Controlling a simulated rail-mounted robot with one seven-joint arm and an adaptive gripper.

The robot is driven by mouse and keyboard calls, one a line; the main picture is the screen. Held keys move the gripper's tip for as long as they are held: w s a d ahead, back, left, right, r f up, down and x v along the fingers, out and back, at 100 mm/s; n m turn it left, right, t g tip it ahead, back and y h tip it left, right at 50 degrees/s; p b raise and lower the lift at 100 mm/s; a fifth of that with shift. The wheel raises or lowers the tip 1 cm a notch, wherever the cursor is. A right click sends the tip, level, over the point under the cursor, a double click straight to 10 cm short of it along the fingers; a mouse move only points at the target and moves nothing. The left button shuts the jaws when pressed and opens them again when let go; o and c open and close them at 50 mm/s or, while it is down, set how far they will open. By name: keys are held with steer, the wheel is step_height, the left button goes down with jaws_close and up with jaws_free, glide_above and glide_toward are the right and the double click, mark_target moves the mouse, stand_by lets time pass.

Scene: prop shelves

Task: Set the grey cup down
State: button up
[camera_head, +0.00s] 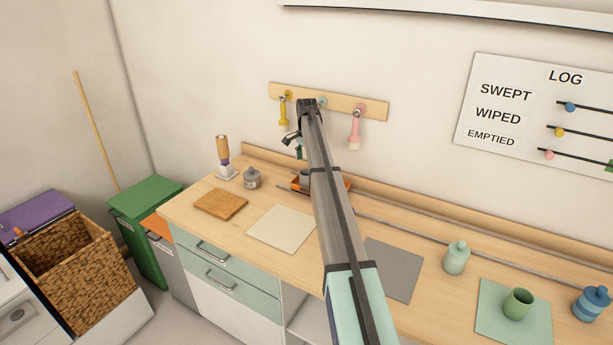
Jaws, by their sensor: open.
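My arm reaches up across the middle of the view, and my gripper (292,140) is at its far end, in front of the wall above the back of the counter. It is open, small and partly hidden by the arm. A small grey thing (304,175), possibly the grey cup, shows at an orange tray (296,188) below the gripper. The arm hides much of both, so I cannot tell whether it is the cup or exactly how it rests. A grey lidded pot (252,178) stands upright to the left, apart from the gripper.
A cream mat (282,229), a grey mat (396,268) and a brown board (220,204) lie bare on the counter. A green cup (517,302) stands on a green mat (495,325). A rail (430,234) runs along the back; brushes hang above.

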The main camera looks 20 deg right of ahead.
steer(key=shift+r, duration=1.3)
